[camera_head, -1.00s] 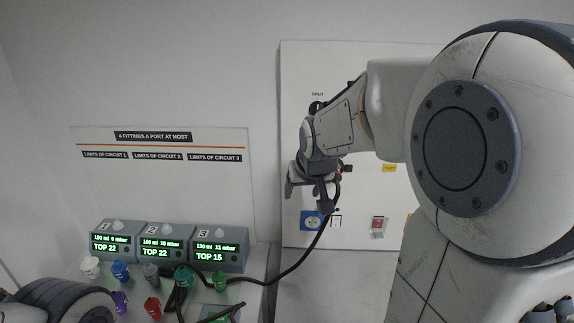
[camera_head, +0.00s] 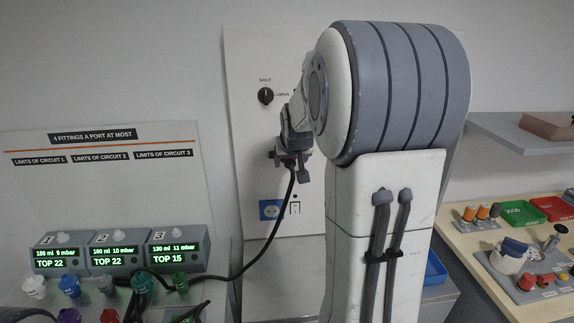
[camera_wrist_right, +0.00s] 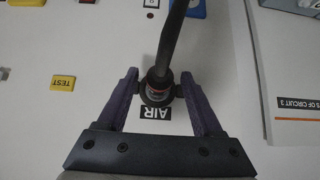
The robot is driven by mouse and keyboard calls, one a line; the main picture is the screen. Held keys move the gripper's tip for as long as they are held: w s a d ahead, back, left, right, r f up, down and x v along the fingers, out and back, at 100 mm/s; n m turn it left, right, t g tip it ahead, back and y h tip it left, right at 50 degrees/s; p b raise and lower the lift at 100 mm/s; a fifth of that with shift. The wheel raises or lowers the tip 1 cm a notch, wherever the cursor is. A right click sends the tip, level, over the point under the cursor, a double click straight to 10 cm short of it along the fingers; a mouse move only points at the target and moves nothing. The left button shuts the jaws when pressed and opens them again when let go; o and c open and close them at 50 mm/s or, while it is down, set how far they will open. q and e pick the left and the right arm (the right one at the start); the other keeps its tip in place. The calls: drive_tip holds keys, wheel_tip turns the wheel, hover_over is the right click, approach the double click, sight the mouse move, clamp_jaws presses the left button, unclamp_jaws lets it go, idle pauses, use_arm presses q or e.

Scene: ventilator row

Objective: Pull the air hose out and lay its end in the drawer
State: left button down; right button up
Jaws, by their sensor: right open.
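The black air hose (camera_head: 272,229) runs from the wall panel (camera_head: 247,110) down to the ventilators at the left. My right gripper (camera_head: 292,160) is at the panel over this connector. In the wrist view its two fingers (camera_wrist_right: 160,76) stand open, one on each side of the connector. My right arm hides part of the panel. My left gripper is out of view. I cannot make out an open drawer.
A shut-open knob (camera_head: 265,96) is above the port and a blue socket (camera_head: 270,210) below. Three ventilators (camera_head: 178,250) and several coloured fittings (camera_head: 69,286) stand at the left. A wooden table (camera_head: 480,262) with trays is at the right.

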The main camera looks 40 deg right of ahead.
drive_tip(key=shift+w+d+f, duration=0.1)
drive_tip(key=shift+w+f, duration=0.1)
drive_tip(key=shift+f, duration=0.05)
idle(0.4)
clamp_jaws()
idle(1.3)
